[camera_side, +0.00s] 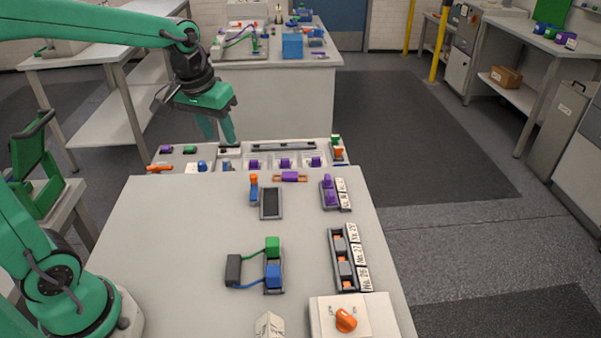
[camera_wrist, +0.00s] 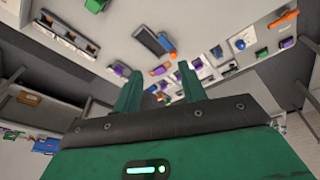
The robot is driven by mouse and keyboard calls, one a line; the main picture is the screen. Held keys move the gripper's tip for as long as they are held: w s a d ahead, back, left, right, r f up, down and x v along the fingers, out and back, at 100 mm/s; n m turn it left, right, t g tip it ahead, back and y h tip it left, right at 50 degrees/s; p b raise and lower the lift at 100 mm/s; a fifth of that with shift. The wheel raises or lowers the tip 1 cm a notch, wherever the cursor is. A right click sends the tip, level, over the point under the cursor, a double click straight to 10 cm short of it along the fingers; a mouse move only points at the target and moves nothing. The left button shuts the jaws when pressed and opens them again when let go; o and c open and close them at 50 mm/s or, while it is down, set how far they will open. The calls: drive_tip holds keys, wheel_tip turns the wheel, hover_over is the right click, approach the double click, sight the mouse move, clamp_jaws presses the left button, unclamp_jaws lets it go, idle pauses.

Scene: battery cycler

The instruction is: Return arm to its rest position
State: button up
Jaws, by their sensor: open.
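My gripper (camera_side: 216,128) is green with a dark wrist and hangs above the far left edge of the work table, over the row of small trays. Its two fingers (camera_wrist: 160,92) show in the wrist view, spread apart with nothing between them. In the side view the fingers overlap partly, and they appear to point down. My arm reaches in from the left at the top of the picture.
The work table (camera_side: 170,240) bears a green and blue block pair (camera_side: 273,262) wired to a dark box (camera_side: 233,270), a labelled rack (camera_side: 345,262), an orange knob (camera_side: 346,319), and a dark rectangular holder (camera_side: 270,204). Purple parts (camera_side: 285,162) sit in the far trays. Open floor lies right.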

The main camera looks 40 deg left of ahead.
drive_tip(key=s+d+m+t, duration=0.2)
drive_tip(key=s+d+m, duration=0.1)
drive_tip(key=s, duration=1.1)
drive_tip(key=shift+s+r+t, duration=0.15)
drive_tip(key=shift+r+t, duration=0.25)
drive_tip(key=shift+r, duration=0.05)
